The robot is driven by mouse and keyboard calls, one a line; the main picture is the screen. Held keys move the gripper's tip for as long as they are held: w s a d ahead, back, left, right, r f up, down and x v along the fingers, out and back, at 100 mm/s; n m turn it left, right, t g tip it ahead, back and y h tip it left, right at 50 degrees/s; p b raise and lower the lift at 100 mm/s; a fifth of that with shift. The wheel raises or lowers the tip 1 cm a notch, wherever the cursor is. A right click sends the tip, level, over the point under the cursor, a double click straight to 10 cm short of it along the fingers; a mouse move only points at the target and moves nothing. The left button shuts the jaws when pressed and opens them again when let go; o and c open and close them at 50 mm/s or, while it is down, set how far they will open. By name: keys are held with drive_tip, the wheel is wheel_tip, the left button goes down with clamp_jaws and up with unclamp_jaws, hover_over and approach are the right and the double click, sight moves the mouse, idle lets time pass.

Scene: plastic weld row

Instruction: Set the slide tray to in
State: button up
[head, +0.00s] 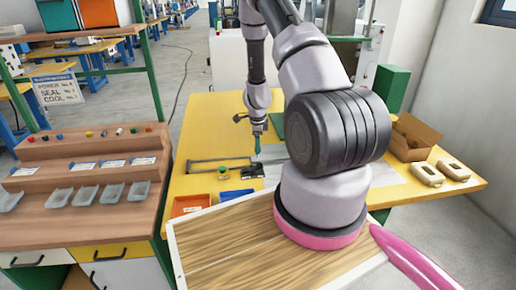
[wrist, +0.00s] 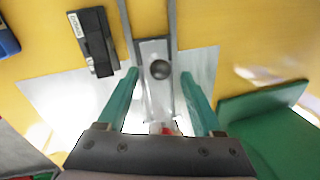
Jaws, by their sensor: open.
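The slide tray (wrist: 155,98) is a narrow metal plate with a round dark knob (wrist: 160,69) on top, lying between two grey rails (wrist: 173,25) in the wrist view. In the head view my arm hides most of the tray area. My gripper (wrist: 160,75) has teal fingers, open and apart, one on each side of the tray and knob. The fingertips are about level with the knob in the picture; I cannot tell their height above it. In the head view my gripper (head: 257,142) points down over the yellow table.
A black labelled block (wrist: 94,42) lies left of the rails, and a green block (wrist: 262,122) is at the right. The yellow table (head: 215,120) also holds an orange bin (head: 190,205), a blue bin (head: 236,195), a cardboard box (head: 408,150) and beige parts (head: 427,175).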

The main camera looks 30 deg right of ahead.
drive_tip(key=shift+w+d+f, duration=0.1)
drive_tip(key=shift+w+f, duration=0.1)
drive_tip(key=shift+f, duration=0.9)
clamp_jaws()
idle(0.7)
